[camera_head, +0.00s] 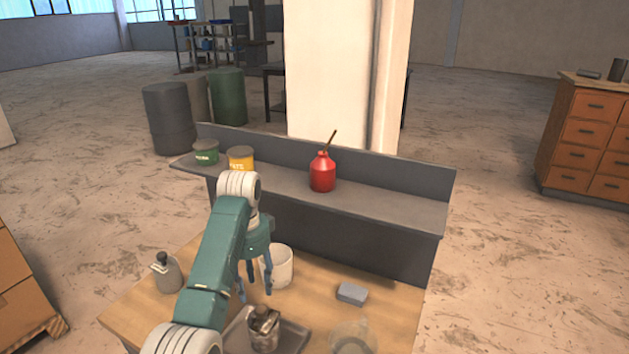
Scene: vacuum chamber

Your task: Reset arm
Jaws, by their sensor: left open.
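My left arm comes in from the lower left over the wooden workbench (128,312). My left gripper (256,293) points down with its fingers apart and nothing seen between them. It is in front of a white cup (281,266) and, in the picture, just above a metal container (264,330) on a grey tray (293,340). I cannot tell its exact height above them. My right gripper does not show.
A grey bottle (167,273), a small grey block (352,293) and a clear glass vessel (353,338) stand on the bench. The raised shelf (395,205) behind holds a red oil can (322,173), a green tin (206,154) and a yellow tin (241,158).

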